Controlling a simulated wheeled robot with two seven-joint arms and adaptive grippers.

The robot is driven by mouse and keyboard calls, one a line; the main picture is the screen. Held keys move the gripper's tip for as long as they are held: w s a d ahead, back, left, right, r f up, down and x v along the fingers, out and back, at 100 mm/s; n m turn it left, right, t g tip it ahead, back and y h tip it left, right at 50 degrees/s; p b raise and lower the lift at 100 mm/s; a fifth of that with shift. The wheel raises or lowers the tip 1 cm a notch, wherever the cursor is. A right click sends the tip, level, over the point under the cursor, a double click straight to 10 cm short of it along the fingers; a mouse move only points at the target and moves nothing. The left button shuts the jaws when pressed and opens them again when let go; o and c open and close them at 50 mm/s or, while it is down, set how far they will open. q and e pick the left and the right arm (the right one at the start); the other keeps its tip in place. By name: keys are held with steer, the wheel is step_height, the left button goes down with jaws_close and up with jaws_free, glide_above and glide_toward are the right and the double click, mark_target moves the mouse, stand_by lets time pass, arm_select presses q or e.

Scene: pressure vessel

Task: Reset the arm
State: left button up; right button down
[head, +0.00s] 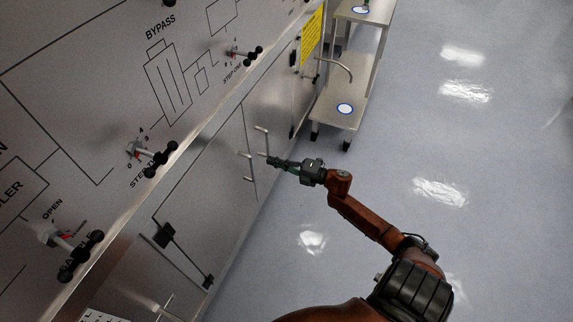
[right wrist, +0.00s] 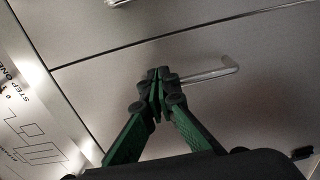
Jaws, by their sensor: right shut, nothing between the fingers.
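My right arm (head: 380,228) reaches in from the lower right in the head view. Its gripper (head: 274,161) is beside the cabinet doors, close to the door handles (head: 249,154). In the right wrist view, the right gripper (right wrist: 158,84) is shut, with its green fingers together and nothing between them. A metal bar handle (right wrist: 212,75) shows just beyond the fingertips and is partly hidden by them; I cannot tell whether they touch it. My left gripper is not in view.
The panel has black-handled valves (head: 152,158), including one marked OPEN (head: 80,255). A metal cart (head: 345,95) stands beyond the cabinet, with a yellow sign (head: 312,38) near it. The grey floor (head: 480,150) on the right is clear.

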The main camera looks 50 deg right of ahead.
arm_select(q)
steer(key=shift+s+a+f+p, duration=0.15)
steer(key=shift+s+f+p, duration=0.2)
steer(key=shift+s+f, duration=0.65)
arm_select(e)
steer(key=shift+v, duration=2.15)
steer(key=shift+a, duration=0.1)
